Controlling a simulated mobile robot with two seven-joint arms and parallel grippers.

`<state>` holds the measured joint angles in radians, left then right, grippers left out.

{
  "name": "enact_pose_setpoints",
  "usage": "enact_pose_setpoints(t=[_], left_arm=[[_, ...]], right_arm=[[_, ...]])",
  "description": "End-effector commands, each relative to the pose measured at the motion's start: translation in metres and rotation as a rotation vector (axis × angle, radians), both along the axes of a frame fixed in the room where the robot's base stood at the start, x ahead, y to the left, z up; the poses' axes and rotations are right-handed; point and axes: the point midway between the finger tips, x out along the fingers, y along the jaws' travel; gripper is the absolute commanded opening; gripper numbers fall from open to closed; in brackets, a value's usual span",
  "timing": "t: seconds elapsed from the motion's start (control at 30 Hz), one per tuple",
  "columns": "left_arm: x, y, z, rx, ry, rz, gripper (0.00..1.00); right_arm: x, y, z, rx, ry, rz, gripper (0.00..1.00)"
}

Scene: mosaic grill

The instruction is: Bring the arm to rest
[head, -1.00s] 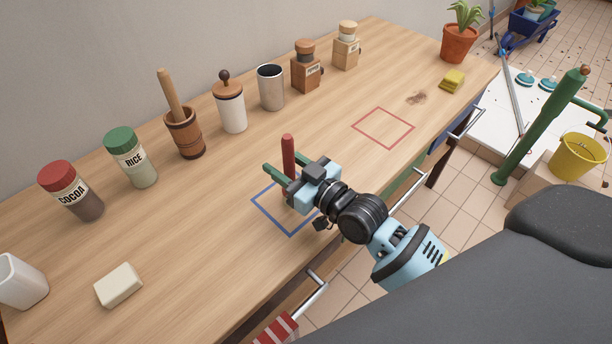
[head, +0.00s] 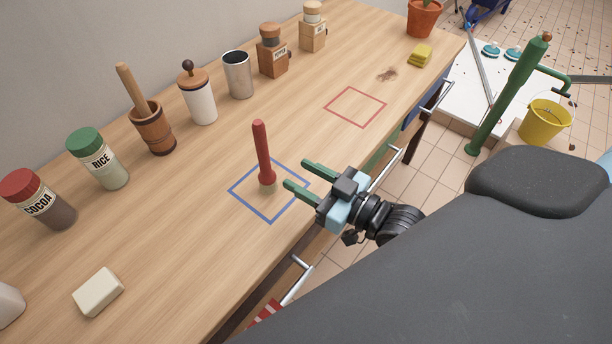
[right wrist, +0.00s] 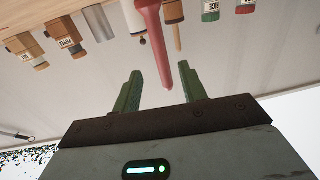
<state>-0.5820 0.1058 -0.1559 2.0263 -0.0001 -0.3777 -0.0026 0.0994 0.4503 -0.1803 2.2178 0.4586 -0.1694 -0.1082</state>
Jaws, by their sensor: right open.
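The red tool (head: 263,155) stands upright inside the blue square outline (head: 271,222) on the wooden counter. A gap shows between the fingertips and the tool. In the right wrist view the open fingers (right wrist: 158,85) show with the red tool (right wrist: 152,35) beyond them. My left gripper is not in view.
A row of jars, a mortar (head: 152,128), a canister, a metal cup (head: 238,75) and wooden mills lines the wall. A white block (head: 98,291) lies at front left. The red square outline (head: 356,124) is empty. Drawer handles (head: 300,280) stick out along the front.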

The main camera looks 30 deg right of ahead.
Motion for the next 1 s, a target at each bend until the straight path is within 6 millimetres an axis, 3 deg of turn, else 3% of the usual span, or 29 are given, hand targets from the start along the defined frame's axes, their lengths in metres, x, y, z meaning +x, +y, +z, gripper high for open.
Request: enact_pose_setpoints(t=[0.37, 0.47, 0.57, 0.67, 0.8, 1.0], left_arm=[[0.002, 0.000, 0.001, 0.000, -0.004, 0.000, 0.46], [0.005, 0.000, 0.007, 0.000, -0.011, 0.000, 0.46], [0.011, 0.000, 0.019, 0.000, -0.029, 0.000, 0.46], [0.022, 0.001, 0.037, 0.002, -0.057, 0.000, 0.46], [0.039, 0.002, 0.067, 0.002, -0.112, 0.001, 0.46], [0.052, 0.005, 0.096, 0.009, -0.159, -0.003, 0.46]], right_arm=[[0.000, 0.000, -0.001, 0.000, 0.003, -0.001, 0.42], [-0.006, -0.001, -0.009, -0.006, 0.033, -0.012, 0.42], [-0.022, -0.002, -0.030, -0.022, 0.113, -0.039, 0.42], [-0.053, -0.004, -0.061, -0.049, 0.235, -0.080, 0.42], [-0.113, -0.006, -0.104, -0.100, 0.424, -0.137, 0.42], [-0.200, -0.004, -0.146, -0.167, 0.644, -0.192, 0.42]])
